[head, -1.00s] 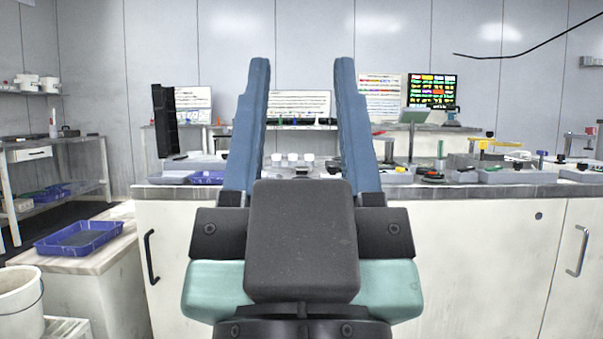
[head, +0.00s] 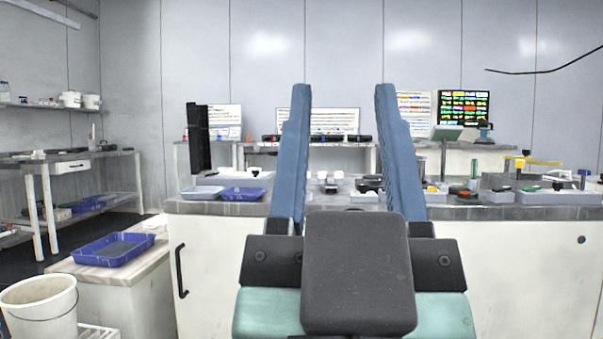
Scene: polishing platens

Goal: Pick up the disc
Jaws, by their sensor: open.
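My gripper (head: 342,90) stands in the middle of the head view with its two long blue fingers apart and pointing up in the picture. Nothing shows held between them. Small dark, round-looking items (head: 370,184) lie on the bench top (head: 243,209) behind the fingers. They are too small to tell which, if any, is the disc. Part of the bench top is hidden by my fingers.
A blue tray (head: 241,194) and a pale tray (head: 201,193) lie at the bench's left end. A blue tray (head: 113,249) sits on the low cabinet at left, near a white bucket (head: 40,307). Grey blocks and small tools (head: 520,180) crowd the bench's right side.

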